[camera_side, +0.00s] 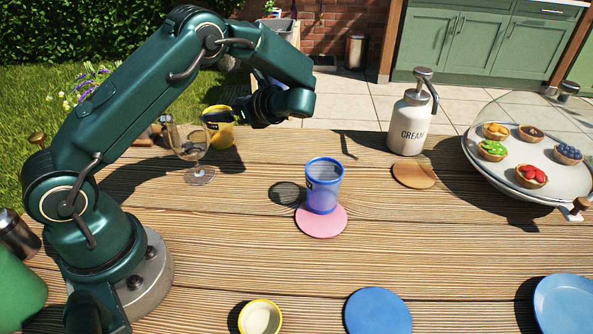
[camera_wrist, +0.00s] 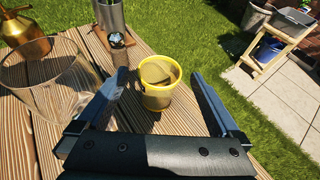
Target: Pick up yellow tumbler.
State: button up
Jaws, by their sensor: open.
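The yellow tumbler (camera_side: 220,128) stands upright near the far edge of the wooden table in the side view, partly covered by my arm. In the wrist view the yellow tumbler (camera_wrist: 158,84) is see-through with a thick yellow rim, and it stands ahead of and between my fingers. My gripper (camera_wrist: 152,95) is open and empty, with one finger on each side of the tumbler in the picture. The fingers do not visibly touch it. In the side view my gripper (camera_side: 238,112) is close by the tumbler's rim.
A clear wine glass (camera_side: 197,150) stands just in front of the tumbler, left of my fingers in the wrist view (camera_wrist: 50,75). A blue tumbler (camera_side: 323,187) stands on a pink coaster (camera_side: 321,229). A cream dispenser (camera_side: 411,120) stands right. The table's edge drops to grass.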

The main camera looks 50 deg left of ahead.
aim_at(228, 129)
notch_tip(228, 129, down, 5)
jog(key=shift+f, duration=0.2)
jog(key=shift+x, duration=2.55)
jog(key=c, duration=1.3)
jog(key=shift+r, duration=0.1)
